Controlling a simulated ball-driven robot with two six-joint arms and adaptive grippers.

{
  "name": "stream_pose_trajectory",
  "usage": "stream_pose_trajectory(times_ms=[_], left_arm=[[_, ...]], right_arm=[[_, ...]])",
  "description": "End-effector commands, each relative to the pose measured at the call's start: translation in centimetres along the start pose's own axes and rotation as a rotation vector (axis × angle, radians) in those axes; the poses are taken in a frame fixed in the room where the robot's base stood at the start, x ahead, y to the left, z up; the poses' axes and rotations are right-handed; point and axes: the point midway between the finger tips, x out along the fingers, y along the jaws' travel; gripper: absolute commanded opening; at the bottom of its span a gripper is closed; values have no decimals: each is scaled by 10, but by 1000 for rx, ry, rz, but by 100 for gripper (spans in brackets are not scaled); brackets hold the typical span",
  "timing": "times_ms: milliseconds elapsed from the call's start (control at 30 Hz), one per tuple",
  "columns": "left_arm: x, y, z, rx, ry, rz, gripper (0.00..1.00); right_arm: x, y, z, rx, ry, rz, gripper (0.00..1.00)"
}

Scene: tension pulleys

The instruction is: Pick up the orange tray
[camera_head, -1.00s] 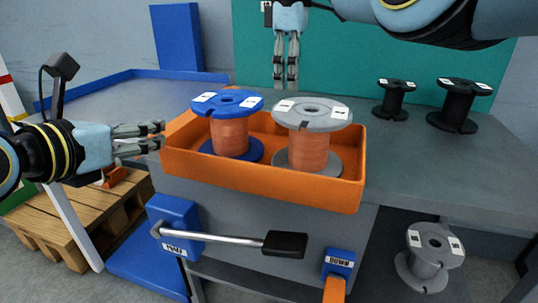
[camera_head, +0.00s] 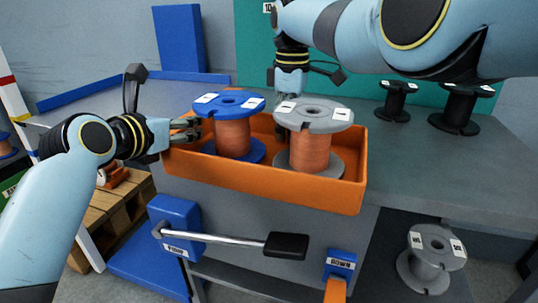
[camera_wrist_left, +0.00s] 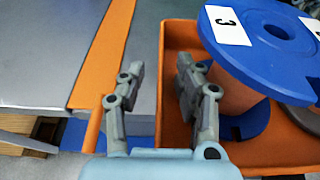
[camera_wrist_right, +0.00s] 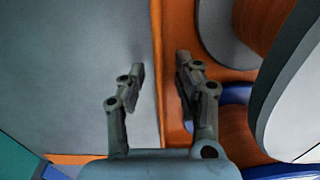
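The orange tray (camera_head: 260,184) sits on the grey table at its front edge. It holds a blue spool (camera_head: 232,138) and a grey spool (camera_head: 311,148), both wound with copper-coloured wire and standing upright. My left gripper (camera_head: 190,130) is at the tray's left end. In the left wrist view its open fingers (camera_wrist_left: 158,80) are on either side of the tray's end wall (camera_wrist_left: 165,70). My right gripper (camera_head: 285,125) points down at the tray's far side, partly hidden behind the grey spool. In the right wrist view its open fingers (camera_wrist_right: 160,78) straddle the far wall (camera_wrist_right: 157,60).
Two black spools (camera_head: 396,100) (camera_head: 458,108) stand at the table's back right. Another grey spool (camera_head: 431,262) is on a lower shelf. A lever with a black grip (camera_head: 286,245) juts out below the tray. The tabletop (camera_head: 420,165) right of the tray is clear.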

Motion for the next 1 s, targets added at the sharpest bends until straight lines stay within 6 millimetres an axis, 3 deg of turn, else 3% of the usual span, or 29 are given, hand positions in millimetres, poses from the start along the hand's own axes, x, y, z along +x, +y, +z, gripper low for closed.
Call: stream_pose_trajectory(times_ms=[267,533,1000], left_arm=[[1,0,0,0,0,0,33],[1,0,0,0,0,0,0],[1,0,0,0,0,1,0]], right_arm=[[1,0,0,0,1,0,33],[1,0,0,0,1,1,0],[0,0,0,1,0,1,0]])
